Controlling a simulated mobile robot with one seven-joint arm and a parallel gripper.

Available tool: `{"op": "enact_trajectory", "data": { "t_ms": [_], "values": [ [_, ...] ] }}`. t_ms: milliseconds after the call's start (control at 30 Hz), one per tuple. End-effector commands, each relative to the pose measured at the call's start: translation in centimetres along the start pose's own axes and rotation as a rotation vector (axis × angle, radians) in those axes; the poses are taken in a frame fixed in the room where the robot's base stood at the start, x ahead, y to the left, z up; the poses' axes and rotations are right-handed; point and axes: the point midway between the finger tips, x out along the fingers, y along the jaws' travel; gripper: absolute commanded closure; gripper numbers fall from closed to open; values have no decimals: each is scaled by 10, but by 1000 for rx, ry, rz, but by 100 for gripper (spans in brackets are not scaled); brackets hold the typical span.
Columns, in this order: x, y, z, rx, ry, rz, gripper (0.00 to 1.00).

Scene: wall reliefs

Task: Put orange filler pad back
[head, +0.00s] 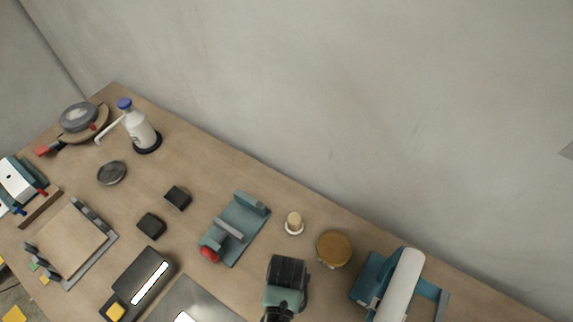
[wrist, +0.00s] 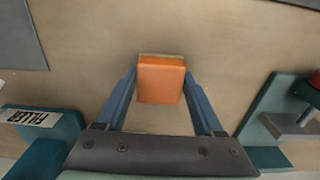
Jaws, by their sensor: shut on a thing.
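The orange filler pad (wrist: 160,82) is a small orange block in the middle of the wrist view. My gripper (wrist: 160,74) has its two blue fingers on either side of it and is shut on it. The pad is over bare tabletop; I cannot tell whether it touches the wood. A teal holder (wrist: 62,126) with a white FILLER label (wrist: 30,118) stands at the left of the wrist view, partly cut off by the frame. In the head view my dark wrist shows at the bottom centre, and the pad and fingertips are hidden.
A teal vise-like fixture (head: 235,228) with a red knob stands left of my wrist. A small pale peg (head: 294,221), an amber round pad (head: 335,248) and a teal stand with a white roll (head: 400,285) are to the right. Two black blocks (head: 177,197) lie further left.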

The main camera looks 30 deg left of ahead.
Motion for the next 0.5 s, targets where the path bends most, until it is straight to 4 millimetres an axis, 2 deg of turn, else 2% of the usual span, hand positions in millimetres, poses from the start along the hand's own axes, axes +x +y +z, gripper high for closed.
{"op": "enact_trajectory", "data": {
  "t_ms": [300,333,467,500],
  "values": [
    [4,0,0,1,0,0,75],
    [3,0,0,0,0,0,25],
    [3,0,0,0,0,0,2],
    [3,0,0,0,0,0,1]
  ]
}}
